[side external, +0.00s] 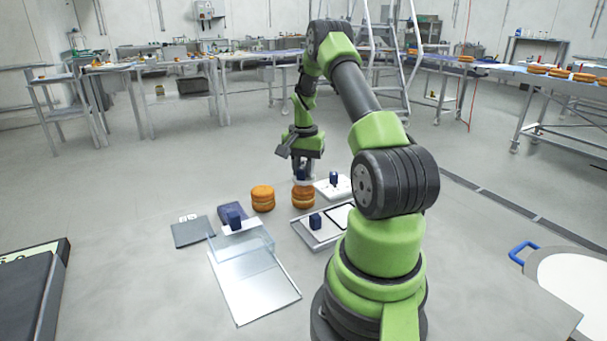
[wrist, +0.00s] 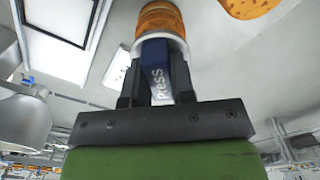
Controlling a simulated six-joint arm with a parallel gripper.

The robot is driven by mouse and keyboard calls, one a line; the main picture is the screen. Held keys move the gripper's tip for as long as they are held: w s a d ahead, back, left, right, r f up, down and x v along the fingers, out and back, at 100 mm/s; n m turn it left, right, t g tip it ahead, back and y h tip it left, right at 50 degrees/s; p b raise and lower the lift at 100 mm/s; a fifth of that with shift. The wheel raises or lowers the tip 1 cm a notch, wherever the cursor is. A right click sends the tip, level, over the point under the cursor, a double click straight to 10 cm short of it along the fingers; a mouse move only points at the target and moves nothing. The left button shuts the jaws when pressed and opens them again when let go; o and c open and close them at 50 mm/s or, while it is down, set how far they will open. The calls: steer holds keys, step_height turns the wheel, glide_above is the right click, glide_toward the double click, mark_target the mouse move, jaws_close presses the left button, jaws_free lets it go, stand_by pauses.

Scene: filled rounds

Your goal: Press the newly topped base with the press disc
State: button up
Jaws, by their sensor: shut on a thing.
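My gripper (side external: 302,170) is shut on the blue handle of the press disc, seen in the side view. In the wrist view the blue handle (wrist: 155,68), lettered "press", stands between the fingers, with the pale disc (wrist: 176,40) beyond it. A golden-brown filled round (side external: 303,198) stands directly under the disc; it also shows in the wrist view (wrist: 160,18). The disc looks level and at the round's top; I cannot tell whether they touch. A second filled round (side external: 262,198) stands to the left, apart from the gripper.
A white board with a blue handle (side external: 328,190) lies close behind at right. A pale tray (side external: 308,238) with a blue-handled piece lies in front. A clear-covered metal tray (side external: 257,290), a dark blue block (side external: 230,209) and a grey plate (side external: 192,233) lie at left.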

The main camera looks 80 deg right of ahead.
steer(key=shift+r, duration=1.85)
steer(key=w+a+r+n, duration=0.2)
steer(key=w+a+n, duration=0.15)
steer(key=a, duration=0.45)
steer(key=w+a+r+n, duration=0.1)
steer(key=w+a+n, duration=0.2)
steer(key=a+n, duration=0.35)
steer(key=w+a+r+n, duration=0.2)
steer(key=w+a+n, duration=0.15)
steer(key=a, duration=0.55)
steer(key=s+a+r+n, duration=0.1)
steer(key=a+n, duration=0.3)
steer(key=a, duration=0.5)
steer(key=shift+s, duration=0.4)
steer(key=shift+n, duration=0.25)
